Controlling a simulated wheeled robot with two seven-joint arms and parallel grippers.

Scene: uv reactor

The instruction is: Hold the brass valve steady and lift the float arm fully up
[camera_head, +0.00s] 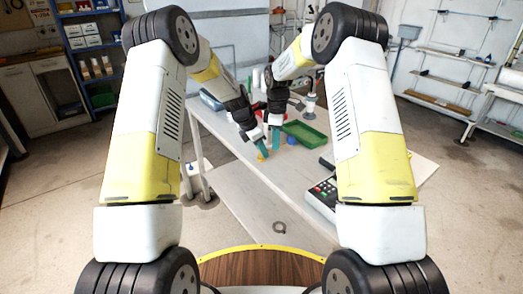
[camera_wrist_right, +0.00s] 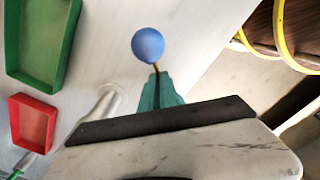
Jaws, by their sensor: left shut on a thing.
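The brass valve is a small yellow-gold piece (camera_head: 261,157) at the tips of my left gripper (camera_head: 261,151), near the table's front edge in the head view. My left gripper is shut on it and hides much of it. The float arm shows in the right wrist view as a thin brass rod (camera_wrist_right: 157,69) ending in a blue ball (camera_wrist_right: 148,45). The ball also shows in the head view (camera_head: 291,140), right of my right gripper (camera_head: 275,149). In the wrist view the rod meets the teal fingertips (camera_wrist_right: 158,82); whether they grip it is unclear.
A green tray (camera_head: 306,134) lies on the white table (camera_head: 235,125) behind the ball. A red tray (camera_wrist_right: 33,122) shows in the wrist view. A box with coloured buttons (camera_head: 322,192) sits at the table's right front. Both gripper tips are close together.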

